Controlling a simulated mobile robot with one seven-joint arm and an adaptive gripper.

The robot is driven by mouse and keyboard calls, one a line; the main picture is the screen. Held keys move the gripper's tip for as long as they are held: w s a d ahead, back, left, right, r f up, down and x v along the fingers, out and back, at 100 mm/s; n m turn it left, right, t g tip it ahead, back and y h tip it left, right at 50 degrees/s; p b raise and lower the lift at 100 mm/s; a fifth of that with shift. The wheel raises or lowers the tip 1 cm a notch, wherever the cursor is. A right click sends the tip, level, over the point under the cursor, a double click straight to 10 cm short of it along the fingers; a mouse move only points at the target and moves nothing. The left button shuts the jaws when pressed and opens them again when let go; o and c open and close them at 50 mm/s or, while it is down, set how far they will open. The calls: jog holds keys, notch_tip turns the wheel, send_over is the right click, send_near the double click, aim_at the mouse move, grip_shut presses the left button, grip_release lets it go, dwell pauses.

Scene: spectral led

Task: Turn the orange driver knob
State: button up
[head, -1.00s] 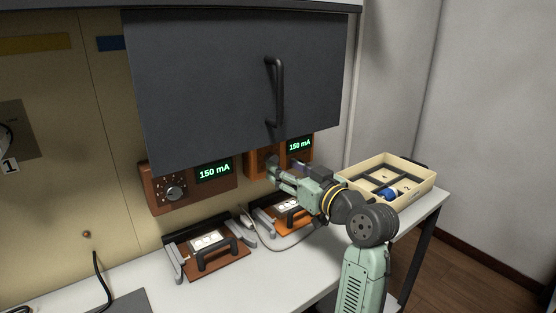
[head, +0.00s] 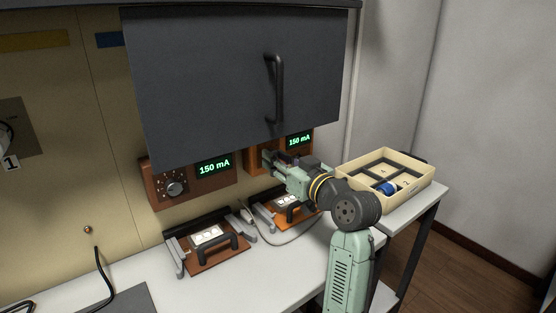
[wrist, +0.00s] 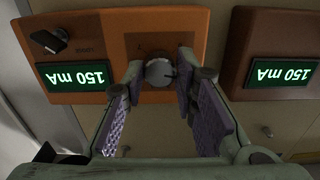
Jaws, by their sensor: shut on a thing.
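The orange driver (wrist: 115,25) is mounted on the wall panel and shows 150 mA on its green display (wrist: 77,76). Its round grey knob (wrist: 158,70) sits between my fingertips in the wrist view. My gripper (wrist: 160,73) is shut on the knob, with a finger on each side. In the head view the driver (head: 299,154) is partly covered by the dark cabinet door above and by my gripper (head: 267,160). The knob is hidden there.
A brown driver (head: 150,188), also reading 150 mA, is to the left. Brown (head: 215,258) and orange (head: 290,222) fixtures stand on the white bench below. A cream tray (head: 410,190) is at the right. The dark door (head: 220,80) overhangs the drivers.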

grip_shut()
jog(key=shift+m+p, duration=2.55)
jog(key=shift+m, duration=1.05)
jog(key=o, duration=0.7)
grip_release()
jog(key=shift+c, duration=0.2)
